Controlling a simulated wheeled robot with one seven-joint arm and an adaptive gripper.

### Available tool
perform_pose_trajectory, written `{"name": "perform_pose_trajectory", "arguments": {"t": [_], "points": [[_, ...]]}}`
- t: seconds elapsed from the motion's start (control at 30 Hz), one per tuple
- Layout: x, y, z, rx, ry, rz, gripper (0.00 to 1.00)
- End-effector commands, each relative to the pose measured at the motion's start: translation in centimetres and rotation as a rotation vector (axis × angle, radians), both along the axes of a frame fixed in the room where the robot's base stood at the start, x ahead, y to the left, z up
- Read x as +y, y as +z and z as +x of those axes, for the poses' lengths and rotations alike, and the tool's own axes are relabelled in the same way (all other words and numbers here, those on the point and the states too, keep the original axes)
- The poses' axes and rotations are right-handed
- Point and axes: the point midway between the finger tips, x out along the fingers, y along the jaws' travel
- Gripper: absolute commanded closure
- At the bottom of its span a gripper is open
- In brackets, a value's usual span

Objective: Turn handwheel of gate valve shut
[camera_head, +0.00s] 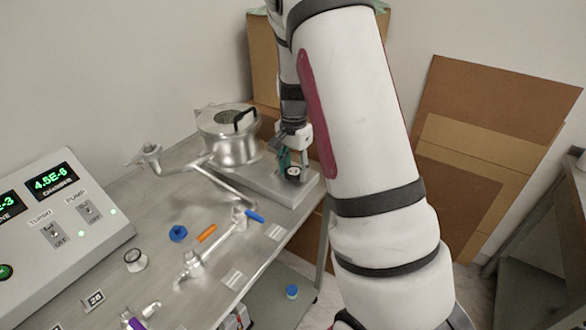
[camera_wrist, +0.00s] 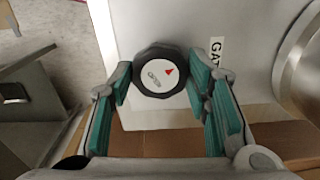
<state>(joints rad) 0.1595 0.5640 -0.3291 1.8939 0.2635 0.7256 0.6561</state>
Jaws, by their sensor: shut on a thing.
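The handwheel of the gate valve is a dark, ridged round knob with a white face and a red arrow mark; it sits at the top middle of the wrist view (camera_wrist: 152,77). My gripper (camera_wrist: 160,84) is shut on it, with green-padded fingers on its left and right sides. In the head view the handwheel (camera_head: 294,173) is at the right end of the flat metal valve plate (camera_head: 258,183), and my gripper (camera_head: 287,161) comes down on it from above. The fingers partly hide the wheel there. A partly covered label (camera_wrist: 216,50) reading "GA" is to its right in the wrist view.
A round metal chamber (camera_head: 228,150) with a black handle stands left of the wheel. Pipes, a blue lever (camera_head: 254,216) and an orange lever (camera_head: 207,233) are nearer on the bench. A control box (camera_head: 60,235) is at left. Cardboard sheets (camera_head: 490,120) lean behind.

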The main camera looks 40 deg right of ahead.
Motion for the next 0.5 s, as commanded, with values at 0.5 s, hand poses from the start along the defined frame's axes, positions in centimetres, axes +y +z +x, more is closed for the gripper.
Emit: {"name": "perform_pose_trajectory", "arguments": {"t": [0.5], "points": [[0.01, -0.02, 0.06, 0.000, -0.405, -0.001, 0.84]]}}
